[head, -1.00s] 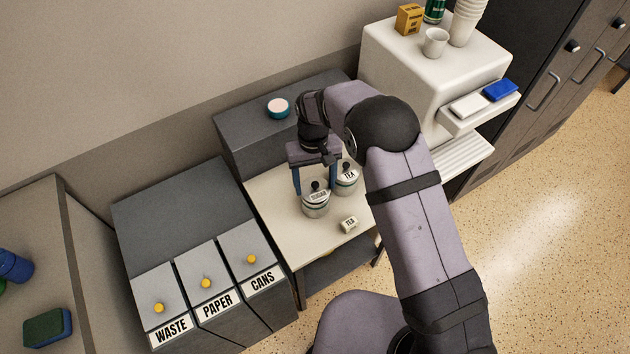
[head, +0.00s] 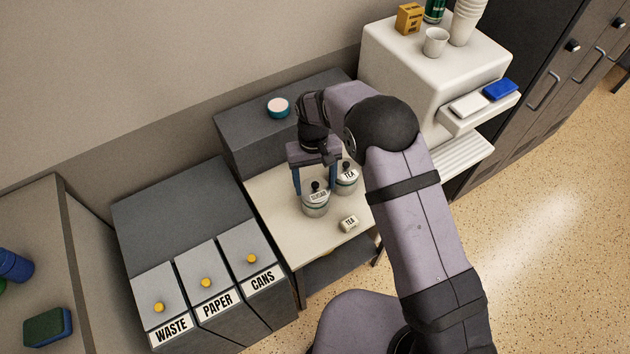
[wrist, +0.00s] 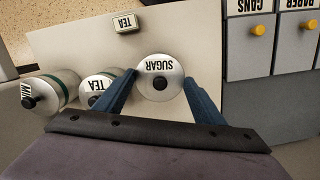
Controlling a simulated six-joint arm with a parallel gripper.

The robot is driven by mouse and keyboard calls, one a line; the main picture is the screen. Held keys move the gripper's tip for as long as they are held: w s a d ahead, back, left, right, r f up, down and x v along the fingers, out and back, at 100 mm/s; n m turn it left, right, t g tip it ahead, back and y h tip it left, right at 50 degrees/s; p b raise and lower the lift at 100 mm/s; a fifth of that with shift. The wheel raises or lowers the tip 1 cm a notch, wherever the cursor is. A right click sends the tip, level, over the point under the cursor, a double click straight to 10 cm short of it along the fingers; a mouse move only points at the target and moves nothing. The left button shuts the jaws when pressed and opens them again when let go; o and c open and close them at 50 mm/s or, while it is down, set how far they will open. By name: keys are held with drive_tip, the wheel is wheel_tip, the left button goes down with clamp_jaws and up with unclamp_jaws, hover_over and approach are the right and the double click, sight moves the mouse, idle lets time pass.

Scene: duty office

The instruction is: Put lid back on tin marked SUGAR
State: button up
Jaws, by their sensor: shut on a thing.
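The SUGAR lid (head: 319,194), a round silver disc with a black knob and a SUGAR label, is between the fingers of my gripper (head: 314,190). In the wrist view my gripper (wrist: 161,78) is shut on this lid (wrist: 160,68), one blue finger on each side. The sugar tin (head: 316,209), a silver cylinder, stands upright on the pale table directly below the lid. The lid lines up with the tin's top; whether it rests fully on it I cannot tell. In the wrist view the lid hides the tin.
A lidded TEA tin (head: 347,183) stands close beside the sugar tin. A MILK tin (wrist: 50,90) shows beyond it in the wrist view. A small TEA block (head: 349,224) lies on the table (head: 283,229). CANS, PAPER and WASTE bins (head: 205,262) stand at the left.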

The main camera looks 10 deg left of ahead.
drive_tip(key=o, duration=1.5)
drive_tip(key=shift+r, duration=0.1)
drive_tip(key=shift+r+p, duration=2.5)
drive_tip(key=shift+r, duration=0.95)
drive_tip(key=shift+c, duration=0.4)
clamp_jaws()
